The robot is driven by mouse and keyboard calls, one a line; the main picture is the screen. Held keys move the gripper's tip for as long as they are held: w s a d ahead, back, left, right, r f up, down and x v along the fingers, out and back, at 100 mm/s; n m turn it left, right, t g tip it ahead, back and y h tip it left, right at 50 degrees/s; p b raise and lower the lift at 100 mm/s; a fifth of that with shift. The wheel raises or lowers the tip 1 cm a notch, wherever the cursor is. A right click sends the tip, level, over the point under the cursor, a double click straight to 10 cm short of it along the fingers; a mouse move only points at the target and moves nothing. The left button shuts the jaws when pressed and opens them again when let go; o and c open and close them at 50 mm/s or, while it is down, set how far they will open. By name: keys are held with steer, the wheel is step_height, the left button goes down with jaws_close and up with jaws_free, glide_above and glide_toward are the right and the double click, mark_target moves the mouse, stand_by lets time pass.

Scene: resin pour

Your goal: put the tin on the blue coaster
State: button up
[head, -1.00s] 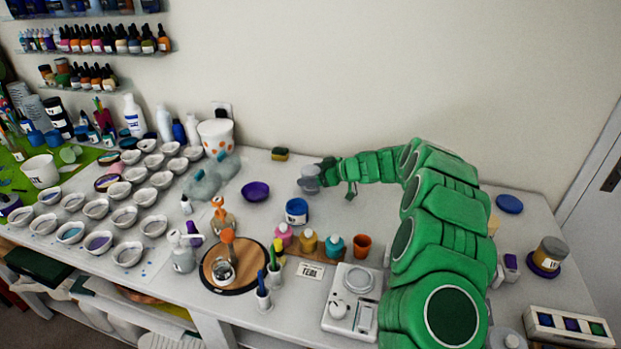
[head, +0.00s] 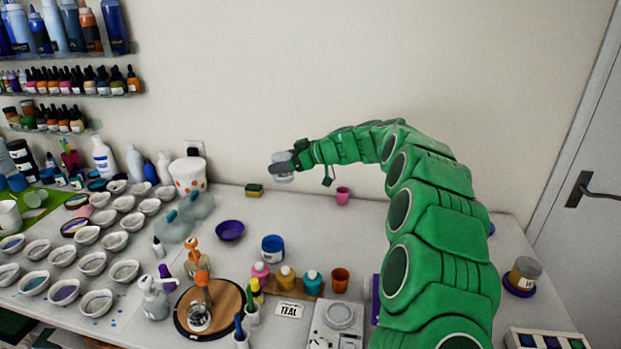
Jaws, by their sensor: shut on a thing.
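My gripper (head: 285,167) is shut on a small pale grey tin (head: 283,176) and holds it up in the air near the back wall, above the rear of the table. The gripper covers part of the tin. The blue coaster is almost wholly hidden behind my green arm; only a small blue sliver (head: 491,229) shows at the arm's right edge, towards the back right of the table. The held tin is far to the left of it.
A brown jar with a grey lid (head: 525,272) stands on a purple coaster at the right. A pink cup (head: 343,195) and a sponge (head: 254,190) stand at the back. A blue-labelled tub (head: 272,248), paint bottles and an orange cup (head: 340,280) stand mid-table.

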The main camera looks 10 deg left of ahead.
steer(key=shift+r, duration=0.25)
steer(key=shift+d, duration=0.1)
